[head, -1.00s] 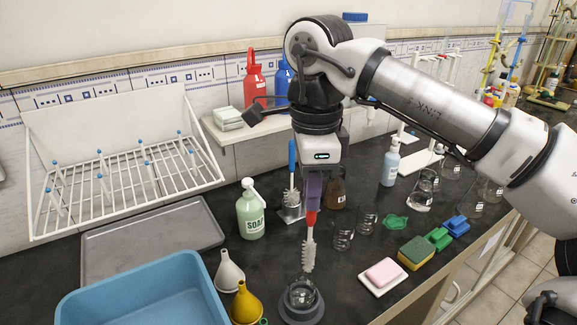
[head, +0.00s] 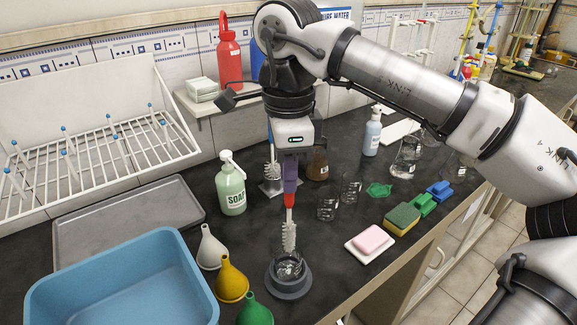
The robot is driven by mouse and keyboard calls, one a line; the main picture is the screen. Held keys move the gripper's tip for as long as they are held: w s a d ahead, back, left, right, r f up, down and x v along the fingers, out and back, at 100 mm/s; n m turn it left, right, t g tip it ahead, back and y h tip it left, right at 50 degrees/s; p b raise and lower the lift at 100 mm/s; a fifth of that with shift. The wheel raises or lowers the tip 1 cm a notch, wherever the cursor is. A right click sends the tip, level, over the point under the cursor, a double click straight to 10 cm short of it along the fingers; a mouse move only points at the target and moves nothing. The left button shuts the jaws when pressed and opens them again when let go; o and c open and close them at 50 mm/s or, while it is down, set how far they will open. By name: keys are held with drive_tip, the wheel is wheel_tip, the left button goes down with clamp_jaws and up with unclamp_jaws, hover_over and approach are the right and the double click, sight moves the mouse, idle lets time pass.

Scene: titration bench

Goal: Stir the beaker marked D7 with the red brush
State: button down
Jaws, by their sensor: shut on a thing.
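My gripper (head: 290,168) is shut on the red brush (head: 289,201), holding it upright with its white bristles (head: 289,238) pointing down. The bristle end is at the mouth of a small glass beaker (head: 287,267) that sits in a round grey holder (head: 291,290) near the front of the bench. I cannot tell how far the bristles reach into the glass. No D7 mark is readable on this beaker.
A soap bottle (head: 231,188), three funnels (head: 232,281) and a blue basin (head: 60,305) lie left of the beaker. A pink soap bar (head: 371,239) and a green-yellow sponge (head: 402,218) are to the right.

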sight(290, 202)
drive_tip(key=shift+f+b, duration=2.95)
drive_tip(key=shift+f, duration=1.35)
drive_tip(key=shift+w+d, duration=0.1)
